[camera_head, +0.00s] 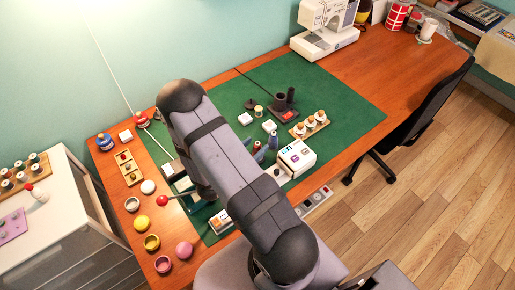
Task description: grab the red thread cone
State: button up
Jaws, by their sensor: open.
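A small red, upright item (257,148) stands on the green mat in the middle, beside a taller blue cone-like item (272,140). My arm partly hides the red one, and its exact shape is too small to tell. Another red item with a pale band (141,119) stands at the back left of the table, near a blue one (105,142). I cannot tell for sure which red item is the thread cone. My arm reaches across the mat, and its far end bends down behind the upper link. I cannot make out my gripper's fingers.
A white boxy device (296,158) stands right of my arm on the mat. A wooden rack (309,127) with several spools lies behind it. Small pots and a yellow ball (141,223) line the left edge. A sewing machine (325,27) stands at the back. The mat's right side is clear.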

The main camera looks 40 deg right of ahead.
jog(key=shift+x, duration=1.3)
grip_shut()
jog(key=shift+r, duration=0.15)
jog(key=shift+r+b, duration=0.5)
jog(key=shift+r, duration=4.3)
